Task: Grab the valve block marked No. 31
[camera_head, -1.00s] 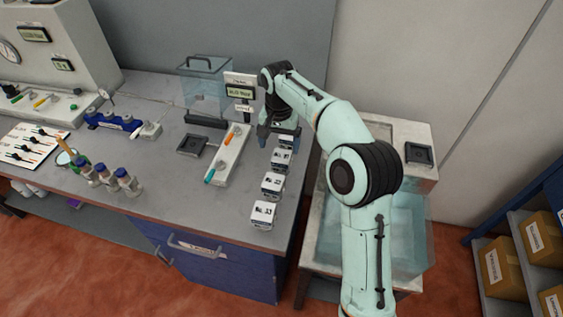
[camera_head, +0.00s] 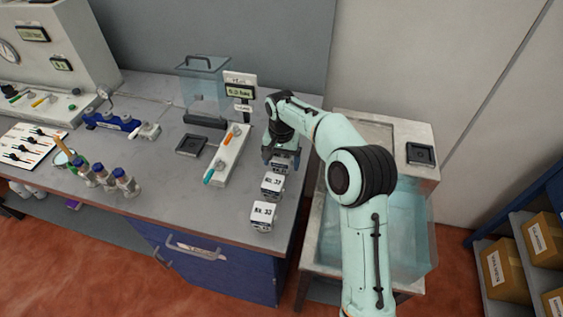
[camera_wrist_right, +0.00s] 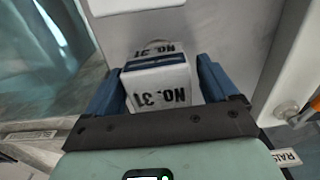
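The valve block marked No. 31 (camera_wrist_right: 160,85) is a white cube with a dark band, its label upside down in the right wrist view. It sits between the two blue fingers of my right gripper (camera_wrist_right: 160,75). The fingers flank it, with a narrow gap showing on the right side, so the gripper looks open around it. In the head view the right gripper (camera_head: 282,156) is low over the row of blocks, and block No. 31 (camera_head: 277,165) is partly hidden beneath it. My left gripper is not in view.
Blocks No. 32 (camera_head: 272,185) and No. 33 (camera_head: 263,215) stand in line toward the bench's front edge. A pale tray with tools (camera_head: 229,158) and a display stand (camera_head: 240,88) are to the left. A glassy tank (camera_head: 405,225) stands right of the bench.

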